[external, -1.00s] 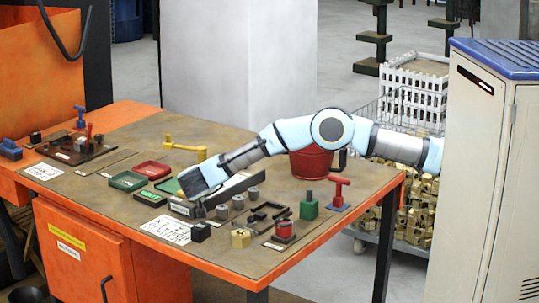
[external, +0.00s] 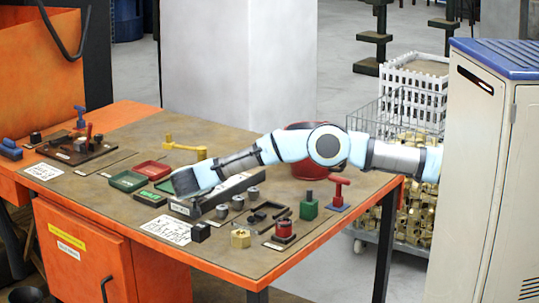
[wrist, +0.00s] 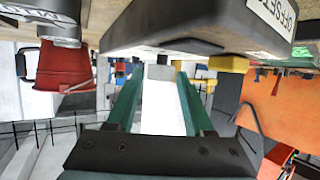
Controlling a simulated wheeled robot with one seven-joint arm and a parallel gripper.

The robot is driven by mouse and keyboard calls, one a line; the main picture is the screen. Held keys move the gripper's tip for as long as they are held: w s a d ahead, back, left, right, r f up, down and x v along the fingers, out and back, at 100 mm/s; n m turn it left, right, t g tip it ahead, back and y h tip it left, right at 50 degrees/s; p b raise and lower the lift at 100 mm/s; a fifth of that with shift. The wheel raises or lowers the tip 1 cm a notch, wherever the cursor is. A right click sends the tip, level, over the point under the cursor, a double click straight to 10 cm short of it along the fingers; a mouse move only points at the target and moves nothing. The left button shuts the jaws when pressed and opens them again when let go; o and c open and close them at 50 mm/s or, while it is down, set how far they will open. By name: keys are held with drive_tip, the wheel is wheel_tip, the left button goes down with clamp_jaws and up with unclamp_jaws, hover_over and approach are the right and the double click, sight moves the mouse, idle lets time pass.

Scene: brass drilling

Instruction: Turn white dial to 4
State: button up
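I cannot pick out a clearly white dial in either view. Several small grey round knobs (external: 238,202) stand in a row along the front of a long grey box (external: 180,209) on the table. In the wrist view a dark housing (wrist: 190,25) with a label reading OFFSET hangs over the fingers at the top. My gripper (external: 183,185) is over the table behind the left end of the box.
A red bucket (external: 301,172) is behind my arm. Red (external: 152,169) and green (external: 128,181) trays lie left of the gripper. A yellow fixture (external: 187,149) stands behind it. A brass nut (external: 240,238), a green block (external: 308,208) and a red-handled tool (external: 340,190) sit at right.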

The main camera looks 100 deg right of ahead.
drive_tip(key=shift+o, duration=1.1)
drive_tip(key=shift+r, duration=0.1)
drive_tip(key=shift+a, duration=0.1)
drive_tip(key=shift+w, duration=0.1)
drive_tip(key=b+v, duration=0.2)
drive_tip(key=v, duration=0.8)
drive_tip(key=shift+a+b, duration=0.35)
drive_tip(key=shift+b, duration=0.05)
drive_tip(key=shift+w+r, duration=0.2)
